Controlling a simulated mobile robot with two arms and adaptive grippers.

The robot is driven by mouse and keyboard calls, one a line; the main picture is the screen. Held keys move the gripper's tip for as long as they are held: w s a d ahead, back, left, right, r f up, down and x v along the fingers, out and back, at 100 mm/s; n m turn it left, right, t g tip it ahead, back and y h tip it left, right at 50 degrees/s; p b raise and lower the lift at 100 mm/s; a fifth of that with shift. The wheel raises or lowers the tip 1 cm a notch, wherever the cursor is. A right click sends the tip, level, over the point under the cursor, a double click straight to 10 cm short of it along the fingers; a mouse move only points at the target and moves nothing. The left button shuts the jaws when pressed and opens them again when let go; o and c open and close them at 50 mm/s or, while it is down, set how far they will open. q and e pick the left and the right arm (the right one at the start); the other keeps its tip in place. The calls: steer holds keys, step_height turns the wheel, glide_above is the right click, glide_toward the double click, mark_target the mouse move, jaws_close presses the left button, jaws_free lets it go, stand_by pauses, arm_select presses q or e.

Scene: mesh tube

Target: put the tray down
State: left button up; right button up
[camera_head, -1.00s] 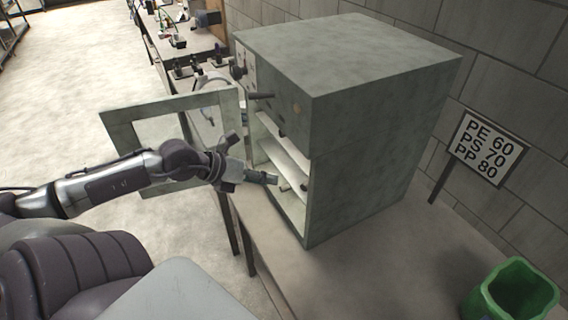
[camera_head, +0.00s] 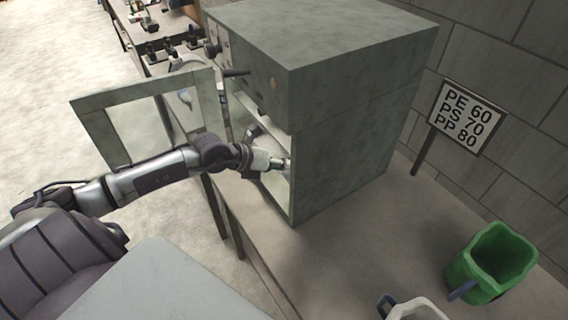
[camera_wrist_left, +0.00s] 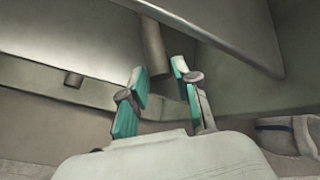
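My left gripper (camera_head: 286,163) reaches through the open front of the grey box-shaped oven (camera_head: 345,130). In the left wrist view its two teal-padded fingers (camera_wrist_left: 160,72) stand apart. A short brownish rod (camera_wrist_left: 154,45), perhaps a handle, points down toward the gap between the fingertips, with room visible beside it. A flat metal panel (camera_wrist_left: 215,25) lies above; I cannot tell whether it is the tray or a shelf. In the head view the fingertips are partly hidden by the oven wall. My right gripper does not show.
The oven door (camera_head: 140,115) stands open at the left. A green bin (camera_head: 492,262) and a pale container (camera_head: 415,308), cut off by the frame, are on the right. A sign (camera_head: 466,118) stands by the wall.

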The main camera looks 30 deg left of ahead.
arm_select(q)
steer(key=shift+w+d+f, duration=0.15)
steer(key=shift+w+f, duration=0.05)
steer(key=shift+c, duration=0.2)
jaws_close()
steer(key=shift+w+a+b, duration=0.45)
steer(key=shift+w+a, duration=0.35)
steer(key=shift+w, duration=0.1)
steer(key=shift+o, duration=2.3)
jaws_free()
steer(key=shift+s, duration=0.1)
